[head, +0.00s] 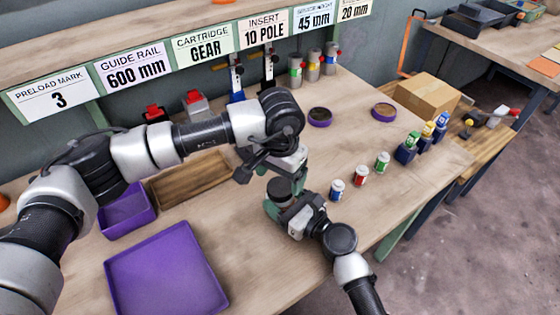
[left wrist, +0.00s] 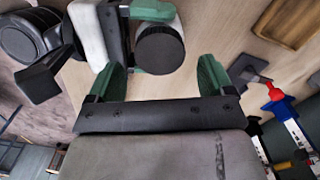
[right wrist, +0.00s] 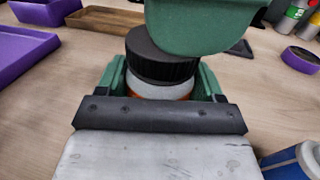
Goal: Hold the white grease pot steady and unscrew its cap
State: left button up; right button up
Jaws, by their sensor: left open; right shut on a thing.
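The white grease pot (right wrist: 158,90) shows an orange band and a wide black ribbed cap (right wrist: 160,60) on its top. My right gripper (right wrist: 161,84) is shut around the pot's body, below the cap. In the left wrist view the cap (left wrist: 160,48) is seen from above, with the right gripper's green fingers beside it. My left gripper (left wrist: 162,76) is open and empty, its fingertips close to the cap but not around it. In the head view the cap (head: 280,188) sits just below the left gripper, and most of the pot is hidden.
Small jars with blue (head: 336,190), red (head: 361,177) and green (head: 382,162) labels stand to the right. A purple tray (head: 165,270), a purple bin (head: 127,212) and a wooden tray (head: 190,180) lie left. Purple rings (head: 320,122) and a cardboard box (head: 427,97) stand behind.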

aim_at(280, 189)
pick_arm(q)
jog(key=shift+f, duration=1.4)
jog(key=shift+c, duration=0.4)
